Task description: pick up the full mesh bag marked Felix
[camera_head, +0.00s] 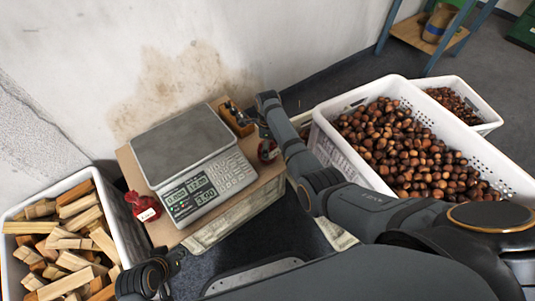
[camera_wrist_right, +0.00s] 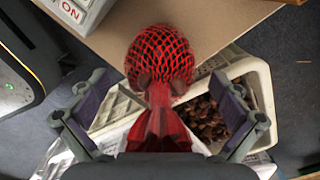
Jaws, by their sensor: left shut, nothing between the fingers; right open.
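A red mesh bag (camera_wrist_right: 160,58) sits at the edge of the brown board in the right wrist view, its round full body up and its gathered neck towards me. Another red bag (camera_head: 143,203) with a white tag stands left of the scale. I cannot read a name on either tag. My right gripper (camera_wrist_right: 163,106) is open, its fingers either side of the bag's neck, apart from it. My left gripper (camera_head: 160,271) is shut and empty at the lower left.
A scale (camera_head: 190,160) stands on the brown board (camera_head: 250,183). A white crate of chestnuts (camera_head: 345,165) is at the right, with a smaller one (camera_head: 486,112) behind. A crate of wood pieces (camera_head: 88,175) is at the left. The wall is close behind.

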